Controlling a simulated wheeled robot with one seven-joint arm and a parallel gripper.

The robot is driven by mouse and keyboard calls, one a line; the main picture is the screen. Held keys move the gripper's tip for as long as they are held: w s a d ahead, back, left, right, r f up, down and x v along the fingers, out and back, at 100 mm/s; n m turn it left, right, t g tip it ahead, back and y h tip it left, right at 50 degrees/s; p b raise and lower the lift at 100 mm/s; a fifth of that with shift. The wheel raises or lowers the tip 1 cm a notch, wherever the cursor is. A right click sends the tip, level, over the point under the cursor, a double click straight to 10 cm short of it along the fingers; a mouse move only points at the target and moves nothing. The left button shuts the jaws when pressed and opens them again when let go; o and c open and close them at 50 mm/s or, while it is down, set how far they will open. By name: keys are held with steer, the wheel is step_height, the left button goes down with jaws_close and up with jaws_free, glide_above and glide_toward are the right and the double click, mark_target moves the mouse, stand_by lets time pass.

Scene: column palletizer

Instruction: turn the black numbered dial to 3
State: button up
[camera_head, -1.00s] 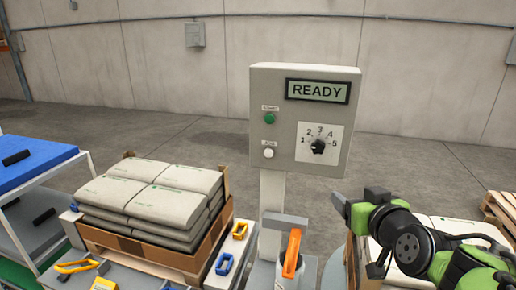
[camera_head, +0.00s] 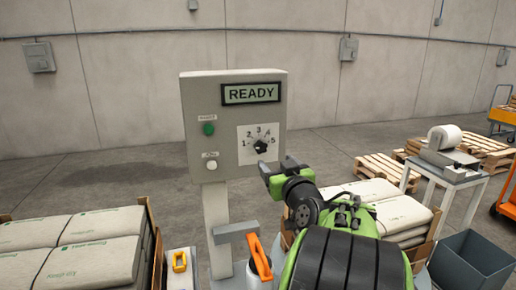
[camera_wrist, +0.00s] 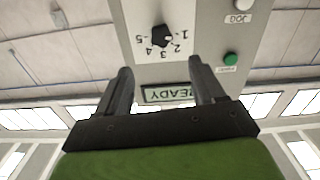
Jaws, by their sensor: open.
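The black numbered dial (camera_head: 260,145) is on a white plate on the front of a grey control box (camera_head: 205,130). The numbers 1 to 5 run in an arc over it. The dial (camera_wrist: 161,36) also shows upside down in the wrist view, beyond the fingertips and apart from them. I cannot tell for sure which number its pointer marks. My gripper (camera_head: 281,168) is open and empty, just below and right of the dial in the head view. In the wrist view both fingers (camera_wrist: 160,76) are spread, with the READY display (camera_wrist: 168,94) seen between them.
The box also carries a green button (camera_head: 208,129) and a white button (camera_head: 211,165) left of the dial. An orange-handled tool (camera_head: 259,258) stands below the box. Stacked sacks (camera_head: 75,245) are at the left, and more sacks (camera_head: 400,212) lie at the right behind my arm.

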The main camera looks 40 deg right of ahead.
mark_target(262, 147)
steer(key=p+x, duration=0.1)
steer(key=x, duration=1.1)
steer(key=shift+w+a+p, duration=0.1)
steer(key=shift+w+p, duration=0.1)
steer(key=shift+p, duration=0.1)
steer(key=c, duration=1.1)
steer(key=shift+o, duration=0.2)
